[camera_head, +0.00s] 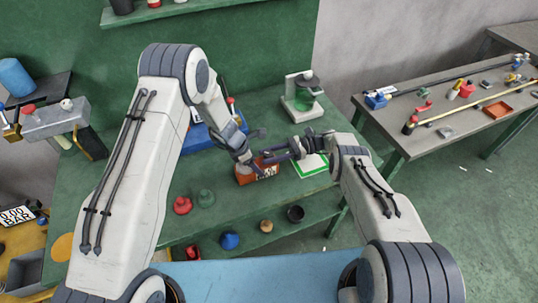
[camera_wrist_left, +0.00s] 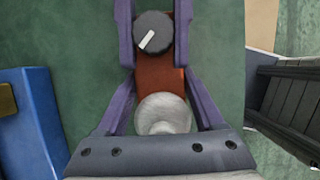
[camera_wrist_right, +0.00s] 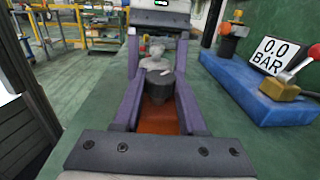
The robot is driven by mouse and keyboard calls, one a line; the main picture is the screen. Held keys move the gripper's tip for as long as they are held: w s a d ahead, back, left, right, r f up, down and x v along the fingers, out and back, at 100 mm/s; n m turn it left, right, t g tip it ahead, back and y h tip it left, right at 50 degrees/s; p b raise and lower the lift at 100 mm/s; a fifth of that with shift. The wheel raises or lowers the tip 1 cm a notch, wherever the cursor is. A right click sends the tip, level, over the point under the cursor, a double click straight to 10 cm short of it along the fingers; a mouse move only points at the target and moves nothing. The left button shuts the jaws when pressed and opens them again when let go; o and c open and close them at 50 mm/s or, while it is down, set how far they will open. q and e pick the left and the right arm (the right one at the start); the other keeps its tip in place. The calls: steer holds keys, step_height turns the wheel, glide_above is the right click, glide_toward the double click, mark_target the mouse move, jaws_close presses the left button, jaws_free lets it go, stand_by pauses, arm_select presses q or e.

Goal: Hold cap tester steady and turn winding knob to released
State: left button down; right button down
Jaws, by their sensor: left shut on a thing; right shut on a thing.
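The cap tester (camera_head: 258,175) is a red-brown box on the green bench. It carries a dark winding knob (camera_wrist_left: 153,32) with a white pointer mark aimed down-left in the left wrist view, and a pale grey rounded part (camera_wrist_left: 163,115) beside it. My left gripper (camera_head: 254,166) is shut on the tester around the pale part. My right gripper (camera_head: 268,158) comes in from the right, shut on the winding knob, which also shows in the right wrist view (camera_wrist_right: 160,86). The tester's lower body is partly hidden by the fingers.
A blue gauge base (camera_wrist_right: 255,90) with a "0.0 BAR" sign (camera_wrist_right: 277,56) stands behind the tester. A green-framed white card (camera_head: 311,166) lies to the right.

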mark_target(269, 153)
steer(key=shift+c, duration=2.2)
jaws_free()
steer(key=shift+r, duration=0.1)
steer(key=shift+r, duration=4.9)
